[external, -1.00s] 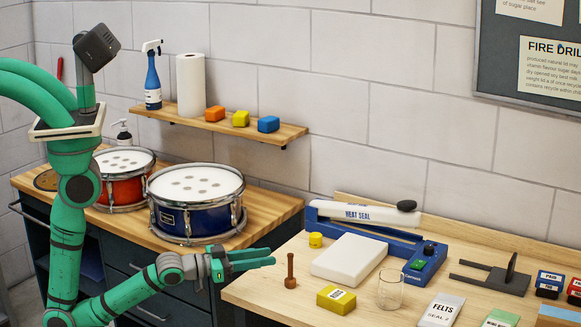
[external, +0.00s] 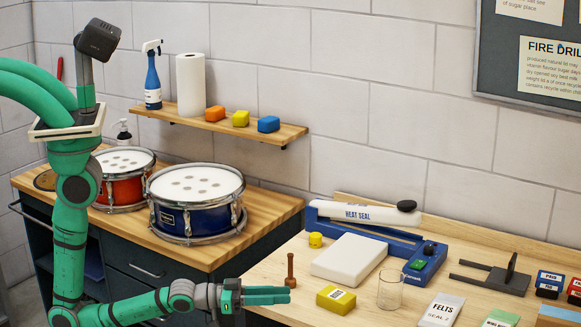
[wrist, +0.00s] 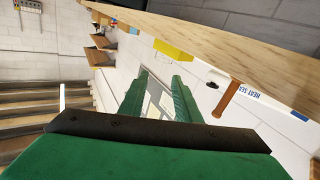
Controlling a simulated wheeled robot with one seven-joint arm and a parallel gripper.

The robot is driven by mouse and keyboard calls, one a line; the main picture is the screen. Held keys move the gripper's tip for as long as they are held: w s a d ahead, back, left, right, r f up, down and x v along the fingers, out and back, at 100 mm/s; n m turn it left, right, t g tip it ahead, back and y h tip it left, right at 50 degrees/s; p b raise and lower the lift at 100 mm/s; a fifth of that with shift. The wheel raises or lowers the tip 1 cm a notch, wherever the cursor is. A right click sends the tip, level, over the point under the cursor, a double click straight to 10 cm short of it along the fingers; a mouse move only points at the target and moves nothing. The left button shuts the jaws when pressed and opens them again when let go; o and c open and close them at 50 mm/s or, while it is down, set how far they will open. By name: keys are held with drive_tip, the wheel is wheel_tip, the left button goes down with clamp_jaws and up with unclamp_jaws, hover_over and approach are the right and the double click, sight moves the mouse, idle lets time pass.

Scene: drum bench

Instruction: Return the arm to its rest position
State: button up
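My gripper (external: 288,294) is held out level past the front-left edge of the right-hand bench, close to its near corner. In the wrist view its two green fingers (wrist: 158,85) stand apart with nothing between them, so it is open and empty. In the external view the fingers nearly overlap one another. A brown peg-like tool (external: 291,270) stands upright on the bench just behind the fingertips; it also shows in the wrist view (wrist: 227,99).
The bench (external: 262,272) holds a yellow box (external: 336,299), a clear glass (external: 390,289), a white block (external: 349,257) and a blue heat sealer (external: 418,262). A blue drum (external: 195,222) and red drum (external: 121,191) stand on the left bench.

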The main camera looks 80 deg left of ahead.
drive_tip(key=s+d+f+h, duration=0.1)
drive_tip(key=d+f+h, duration=0.25)
drive_tip(key=d, duration=0.25)
drive_tip(key=s+a+f+y, duration=0.3)
drive_tip(key=s+a+f, duration=0.25)
drive_tip(key=s, duration=0.25)
drive_tip(key=s+a+r+g+y, duration=0.1)
drive_tip(key=s+a+y, duration=0.1)
drive_tip(key=s+a, duration=0.6)
drive_tip(key=s+a+r+g+y, duration=0.1)
drive_tip(key=s+a+y, duration=0.1)
drive_tip(key=s+a, duration=0.6)
drive_tip(key=s, duration=0.7)
drive_tip(key=shift+s+a+n, duration=0.15)
drive_tip(key=shift+a+n, duration=0.1)
drive_tip(key=shift+n, duration=0.05)
